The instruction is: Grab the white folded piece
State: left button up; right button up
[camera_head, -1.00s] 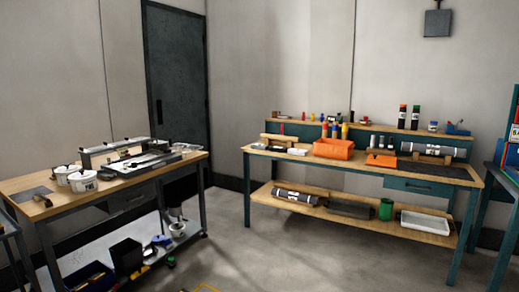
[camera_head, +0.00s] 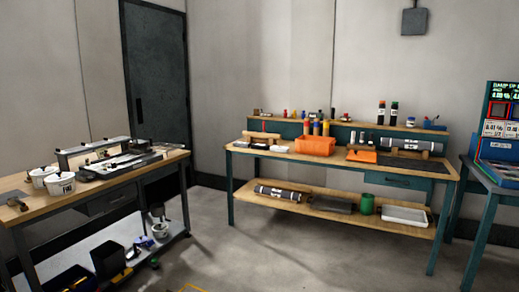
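I cannot pick out a white folded piece for certain. Small white items (camera_head: 278,148) lie at the left of the far workbench top (camera_head: 245,150), beside an orange bin (camera_head: 315,146); they are too small to tell whether any is folded. A shallow white tray (camera_head: 404,215) sits on that bench's lower shelf. Neither of my grippers shows in the view.
A second workbench (camera_head: 150,168) at left holds white tubs (camera_head: 61,183) and a long metal fixture. A blue-green bench (camera_head: 490,175) stands at right with a blue display box (camera_head: 499,125). Grey floor (camera_head: 270,255) between the benches is mostly clear.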

aim_at(274, 148)
jog(key=i+u, duration=0.2)
jog(key=i, duration=3.75)
jog(key=i+z, duration=0.15)
jog(key=i, duration=0.3)
jog(key=i+j+z, duration=0.15)
jog(key=i, duration=0.25)
jog(key=i+j+z, duration=0.15)
jog(key=i, duration=0.3)
